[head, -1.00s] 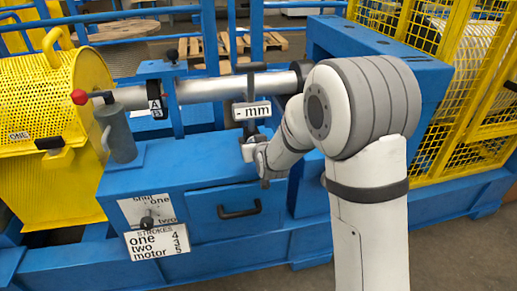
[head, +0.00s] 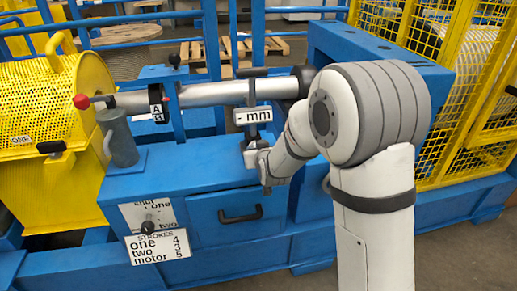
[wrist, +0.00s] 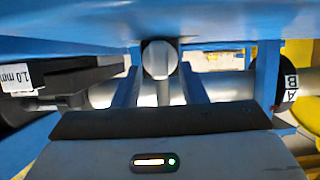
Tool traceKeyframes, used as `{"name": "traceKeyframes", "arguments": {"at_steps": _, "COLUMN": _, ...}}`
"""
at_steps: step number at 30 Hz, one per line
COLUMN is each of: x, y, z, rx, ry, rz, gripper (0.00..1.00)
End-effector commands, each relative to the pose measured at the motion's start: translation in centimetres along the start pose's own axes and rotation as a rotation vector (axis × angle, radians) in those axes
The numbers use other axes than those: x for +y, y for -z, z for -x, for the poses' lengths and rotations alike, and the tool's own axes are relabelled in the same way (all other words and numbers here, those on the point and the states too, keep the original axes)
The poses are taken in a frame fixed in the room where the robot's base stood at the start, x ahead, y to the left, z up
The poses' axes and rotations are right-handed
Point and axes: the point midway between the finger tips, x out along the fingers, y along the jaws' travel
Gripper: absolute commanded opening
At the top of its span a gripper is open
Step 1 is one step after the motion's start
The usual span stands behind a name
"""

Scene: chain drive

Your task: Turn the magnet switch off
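In the head view, a gauge stand with a "- mm" display (head: 252,115) stands on the blue housing beneath the grey shaft. A small grey block (head: 255,144) shows at its foot, partly covered by my wrist. I cannot make out the magnet switch for certain. My gripper (head: 264,180) is close to the foot of this stand, and its fingertips are too small and hidden to read. In the wrist view, a round grey knob-like part (wrist: 160,60) is ahead, between blue parts. I cannot tell whether anything touches it.
A grey cylinder (head: 122,140) stands left of the gauge. A drawer handle (head: 240,214) projects in front. Yellow mesh guards stand at both sides.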

Motion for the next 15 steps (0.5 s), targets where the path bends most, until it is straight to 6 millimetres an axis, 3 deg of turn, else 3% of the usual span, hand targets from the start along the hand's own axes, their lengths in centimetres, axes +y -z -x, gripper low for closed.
{"name": "traceKeyframes", "arguments": {"at_steps": 9, "x": 0.0, "y": 0.2, "z": 5.3, "rx": 0.001, "ry": 0.0, "rz": 0.0, "gripper": 0.38}}
{"name": "traceKeyframes", "arguments": {"at_steps": 15, "x": 0.0, "y": 0.1, "z": 6.5, "rx": 0.0, "ry": 0.0, "rz": 0.0, "gripper": 0.38}}
